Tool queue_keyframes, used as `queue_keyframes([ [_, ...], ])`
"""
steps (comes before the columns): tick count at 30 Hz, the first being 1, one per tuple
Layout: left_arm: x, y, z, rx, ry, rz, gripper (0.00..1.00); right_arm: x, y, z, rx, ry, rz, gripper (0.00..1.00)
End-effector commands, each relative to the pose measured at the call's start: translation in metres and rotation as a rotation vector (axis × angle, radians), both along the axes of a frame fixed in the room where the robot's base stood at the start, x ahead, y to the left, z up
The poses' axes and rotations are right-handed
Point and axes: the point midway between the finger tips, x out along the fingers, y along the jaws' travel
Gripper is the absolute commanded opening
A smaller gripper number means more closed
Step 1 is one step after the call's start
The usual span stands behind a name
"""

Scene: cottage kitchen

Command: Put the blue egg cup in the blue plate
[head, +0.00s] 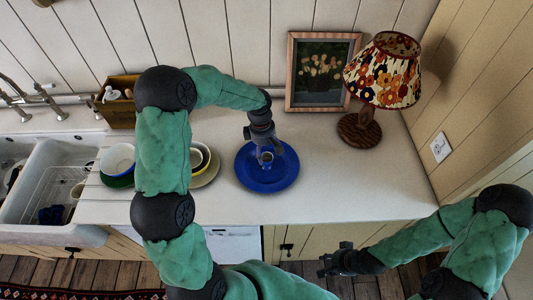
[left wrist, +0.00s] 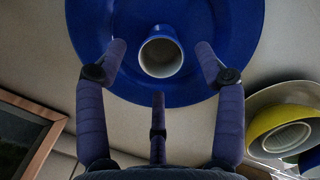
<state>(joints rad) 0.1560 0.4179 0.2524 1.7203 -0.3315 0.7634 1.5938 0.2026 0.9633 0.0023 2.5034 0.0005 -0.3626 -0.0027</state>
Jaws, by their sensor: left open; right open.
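The blue plate (head: 266,181) lies on the white countertop, right of the stacked dishes. The blue egg cup (head: 266,157), with a pale inside, is over the middle of the plate. In the left wrist view the egg cup (left wrist: 161,52) appears within the outline of the blue plate (left wrist: 90,30), and I see into its mouth. My left gripper (left wrist: 160,65) is open, with its fingers spread around the cup and gaps on both sides. In the head view my left gripper (head: 266,150) hides part of the cup. My right gripper (head: 325,265) is open, empty and low in front of the counter.
Stacked bowls and plates (head: 205,165) stand left of the blue plate. A flowered lamp (head: 385,75) and a framed picture (head: 318,72) stand at the back right. The sink (head: 40,185) is at the far left. The countertop (head: 360,185) right of the plate is clear.

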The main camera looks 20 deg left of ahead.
Motion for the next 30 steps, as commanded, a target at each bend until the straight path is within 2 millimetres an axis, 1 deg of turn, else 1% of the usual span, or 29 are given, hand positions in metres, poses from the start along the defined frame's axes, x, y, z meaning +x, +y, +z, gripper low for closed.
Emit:
queue_keyframes([
  [1,0.001,0.001,0.012,0.000,-0.004,0.000,0.69,0.000,0.000,0.001,0.000,0.000,0.000,0.41],
  [3,0.002,0.003,0.026,0.001,-0.004,0.001,0.69,0.000,0.000,0.002,0.000,0.001,0.000,0.41],
  [9,0.002,0.008,0.067,0.000,-0.003,0.000,0.69,0.000,0.000,0.005,0.000,0.001,0.000,0.41],
  [15,0.002,0.012,0.094,0.001,-0.001,0.000,0.69,0.000,0.000,0.007,0.000,0.001,0.000,0.41],
  [21,0.002,0.013,0.104,0.000,0.002,0.000,0.69,0.000,0.000,0.008,0.000,0.001,0.000,0.41],
  [30,0.002,0.013,0.104,0.000,0.001,0.000,0.69,0.000,0.000,0.008,0.000,0.001,0.000,0.41],
])
